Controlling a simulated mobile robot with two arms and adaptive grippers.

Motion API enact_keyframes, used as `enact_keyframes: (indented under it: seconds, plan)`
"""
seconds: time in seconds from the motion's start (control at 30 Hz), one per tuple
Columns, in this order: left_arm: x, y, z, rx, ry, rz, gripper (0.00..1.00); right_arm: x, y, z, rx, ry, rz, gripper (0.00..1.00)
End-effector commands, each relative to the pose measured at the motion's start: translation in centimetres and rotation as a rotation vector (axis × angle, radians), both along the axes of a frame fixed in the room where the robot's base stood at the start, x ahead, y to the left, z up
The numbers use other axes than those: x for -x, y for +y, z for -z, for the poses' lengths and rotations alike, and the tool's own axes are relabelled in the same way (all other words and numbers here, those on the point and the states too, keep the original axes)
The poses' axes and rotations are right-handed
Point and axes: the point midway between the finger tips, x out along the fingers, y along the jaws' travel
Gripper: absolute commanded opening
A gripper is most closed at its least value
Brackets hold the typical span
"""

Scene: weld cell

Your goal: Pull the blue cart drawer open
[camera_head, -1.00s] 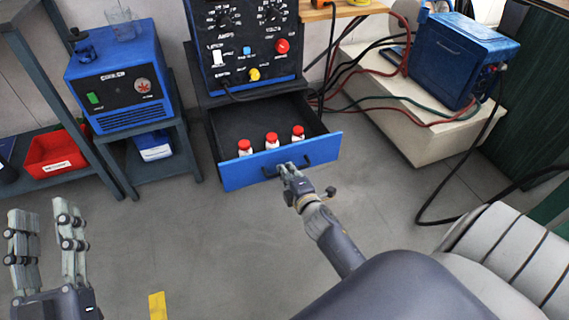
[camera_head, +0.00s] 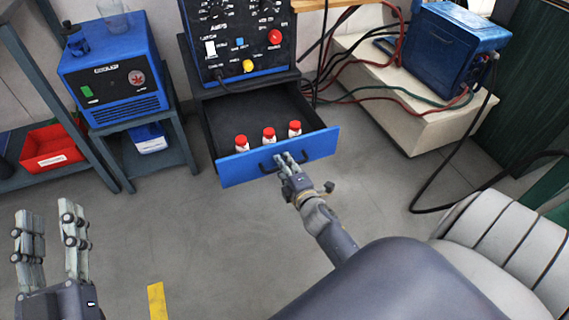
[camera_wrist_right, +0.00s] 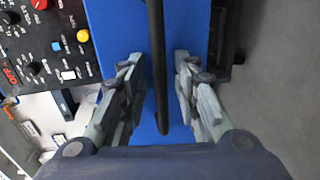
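The blue-fronted drawer (camera_head: 240,170) stands pulled out from the cart under the black control panel. Three white bottles with red caps (camera_head: 268,136) stand inside behind its front. The black handle (camera_head: 267,166) is on the drawer front; in the right wrist view the handle bar (camera_wrist_right: 156,60) runs between my fingers. My right gripper (camera_head: 290,160) is at the handle. Its fingers (camera_wrist_right: 158,85) are on both sides of the bar, with a visible gap to each side. My left gripper (camera_head: 50,240) is open and empty over the floor at lower left.
A blue machine (camera_head: 112,80) on a stand and a red bin (camera_head: 50,147) are at left. A blue case (camera_head: 450,50) sits on a pale bench (camera_head: 410,125) at right, with cables and a black hose near the floor. The floor (camera_head: 190,230) before the drawer is clear.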

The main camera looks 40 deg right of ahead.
Motion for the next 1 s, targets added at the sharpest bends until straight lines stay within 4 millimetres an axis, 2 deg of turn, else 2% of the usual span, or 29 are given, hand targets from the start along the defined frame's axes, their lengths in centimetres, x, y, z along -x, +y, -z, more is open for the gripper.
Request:
enact_keyframes:
  seconds: [0.17,0.27,0.7,0.83,1.0]
  plan:
    - [0.0,-0.1,-0.1,0.001,-0.001,0.002,0.4,0.2,0.1,0.0,0.0,0.001,-0.001,0.29]
    - [0.0,0.0,-0.1,0.001,-0.001,0.001,0.4,1.0,0.3,-0.1,-0.001,0.002,-0.001,0.29]
    - [0.0,0.0,0.0,0.001,-0.001,0.001,0.4,9.0,2.1,-1.8,0.0,0.003,0.002,0.29]
    - [0.0,0.0,0.0,0.001,-0.001,0.001,0.4,10.6,2.5,-2.1,-0.001,0.002,0.001,0.29]
    - [0.0,0.0,0.0,0.001,-0.001,0.001,0.4,11.4,2.7,-2.4,0.0,0.001,0.001,0.29]
